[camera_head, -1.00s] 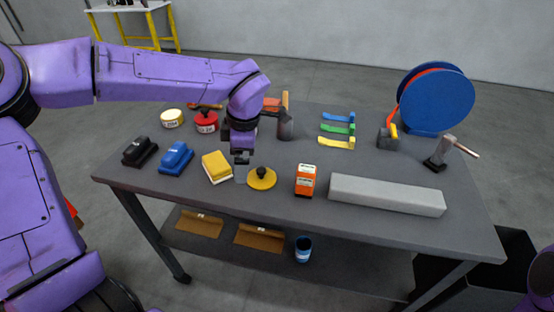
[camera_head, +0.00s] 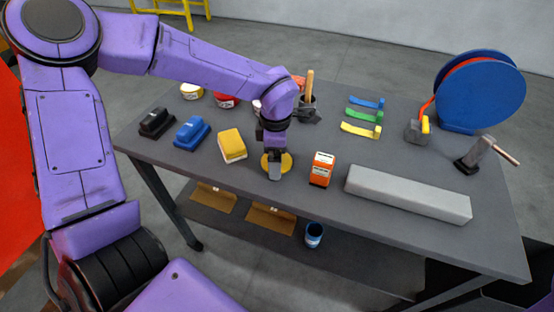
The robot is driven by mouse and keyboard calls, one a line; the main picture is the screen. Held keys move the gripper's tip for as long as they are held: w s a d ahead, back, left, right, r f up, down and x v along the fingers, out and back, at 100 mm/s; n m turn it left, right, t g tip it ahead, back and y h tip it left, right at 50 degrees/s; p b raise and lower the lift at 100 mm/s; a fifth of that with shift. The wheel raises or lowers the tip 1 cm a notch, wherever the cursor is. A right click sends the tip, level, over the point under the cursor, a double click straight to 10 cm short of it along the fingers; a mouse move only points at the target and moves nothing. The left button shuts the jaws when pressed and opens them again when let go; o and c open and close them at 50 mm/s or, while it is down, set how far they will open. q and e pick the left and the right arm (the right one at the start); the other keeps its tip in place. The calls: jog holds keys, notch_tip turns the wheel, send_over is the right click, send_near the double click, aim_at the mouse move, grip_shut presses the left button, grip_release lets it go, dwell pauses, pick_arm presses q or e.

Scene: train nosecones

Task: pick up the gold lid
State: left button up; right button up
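The gold lid (camera_head: 287,163) is a flat yellow disc lying on the grey table near its front edge, between the yellow block and the orange box. My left gripper (camera_head: 275,173) points down directly over the lid and hides its middle, including the dark knob. I cannot tell whether the fingers are around the knob or apart from it. My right gripper is not in view.
The yellow block (camera_head: 232,145) is close on the left and the orange box (camera_head: 321,169) close on the right. A long grey bar (camera_head: 408,194) lies further right.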

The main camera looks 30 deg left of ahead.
pick_arm(q)
jog(key=c, duration=0.8)
jog(key=shift+c, duration=0.2)
